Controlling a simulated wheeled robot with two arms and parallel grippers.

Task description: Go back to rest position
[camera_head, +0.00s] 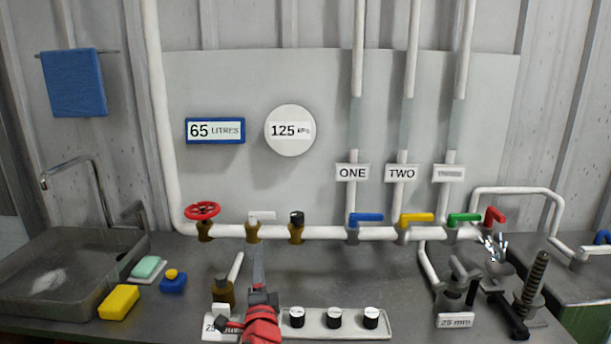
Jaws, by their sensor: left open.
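My left gripper (257,300) shows low in the picture, left of the middle, as a red and dark grey shape over the front of the bench. It is open, with nothing seen between its fingers. A narrow grey part of it points up toward the pipe. It stands in front of the left end of a pale strip with black-and-white knobs (334,318) and partly covers a label there. My right gripper is not in view.
A pipe with a red wheel valve (203,210), blue (366,218), yellow (416,218) and green (464,218) levers crosses behind. A sink (70,265), yellow sponge (119,302) and blue item (173,283) are left. A threaded rod (533,280) stands right.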

